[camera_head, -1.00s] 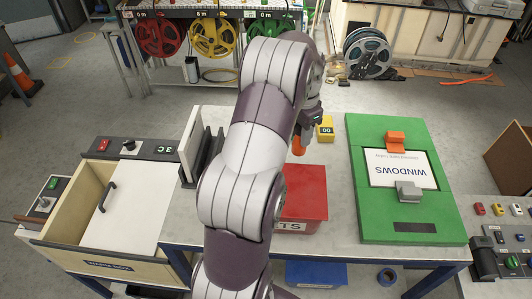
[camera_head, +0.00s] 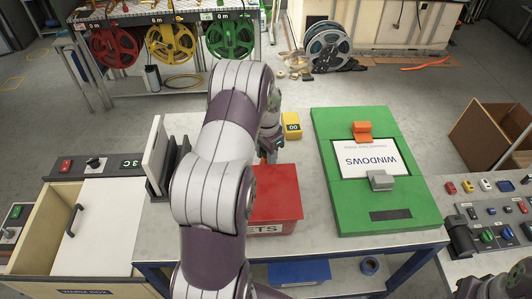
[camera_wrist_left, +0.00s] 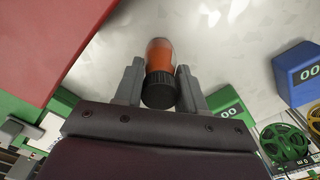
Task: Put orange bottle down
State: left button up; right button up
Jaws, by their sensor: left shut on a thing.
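The orange bottle (camera_wrist_left: 160,54) with a black cap (camera_wrist_left: 159,90) shows in the left wrist view between the two grey fingers of my left gripper (camera_wrist_left: 160,88). The gripper is shut on it at the cap end. The pale tabletop lies behind the bottle; I cannot tell whether they touch. In the head view my left gripper (camera_head: 268,148) is just behind the red box (camera_head: 276,193), partly hidden by my arm. Only a little orange shows there. My right gripper is not clearly in view.
A yellow box marked 00 (camera_head: 291,125) stands just behind the gripper. A green board (camera_head: 400,222) with a WINDOWS sheet lies to the right. Dark upright plates (camera_head: 178,160) stand left of my arm. Bare tabletop (camera_head: 300,152) shows between red box and green board.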

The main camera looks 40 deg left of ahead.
pick_arm(q)
jog(key=shift+f, duration=0.1)
jog(key=o, duration=1.1)
jog(key=shift+c, duration=0.2)
